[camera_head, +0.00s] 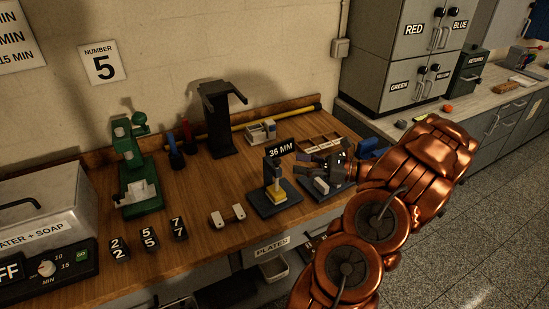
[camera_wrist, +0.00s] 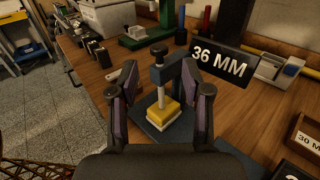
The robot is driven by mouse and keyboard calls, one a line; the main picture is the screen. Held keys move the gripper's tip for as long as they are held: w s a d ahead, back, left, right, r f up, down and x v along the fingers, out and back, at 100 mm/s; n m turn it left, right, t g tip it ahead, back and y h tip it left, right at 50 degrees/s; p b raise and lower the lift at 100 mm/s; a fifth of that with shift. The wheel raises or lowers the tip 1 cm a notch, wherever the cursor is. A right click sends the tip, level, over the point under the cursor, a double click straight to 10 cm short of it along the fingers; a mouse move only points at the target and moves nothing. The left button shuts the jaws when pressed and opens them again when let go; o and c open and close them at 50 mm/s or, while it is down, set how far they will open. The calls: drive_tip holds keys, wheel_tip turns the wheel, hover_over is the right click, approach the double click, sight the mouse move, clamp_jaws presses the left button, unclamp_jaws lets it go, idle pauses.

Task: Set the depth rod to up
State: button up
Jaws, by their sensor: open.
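The depth rod (camera_wrist: 161,97) is a thin light-coloured upright rod with a dark round knob (camera_wrist: 158,50) on top. It passes through the arm of a dark stand (camera_wrist: 186,90). Its lower end is at or very near a yellow block (camera_wrist: 166,114) on a dark blue base; I cannot tell if they touch. The rod also shows in the head view (camera_head: 275,180). A "36 MM" sign (camera_wrist: 223,62) is at the stand. My gripper (camera_wrist: 161,72) is open and empty, its fingers on either side of the rod and apart from it in the wrist view.
A second blue base with a white block (camera_head: 321,186) lies right of the stand. A sorting tray (camera_head: 317,143) is behind. A green machine (camera_head: 137,170) and numbered black blocks (camera_head: 149,239) stand to the left. The table front between blocks and stand holds a small roller-like piece (camera_head: 227,217).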

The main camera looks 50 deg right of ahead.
sight(277, 160)
drive_tip(key=p+x, duration=0.1)
drive_tip(key=x, duration=0.6)
drive_tip(key=shift+w+a+p, duration=0.25)
drive_tip(key=shift+w+p, duration=0.05)
clamp_jaws()
idle(0.4)
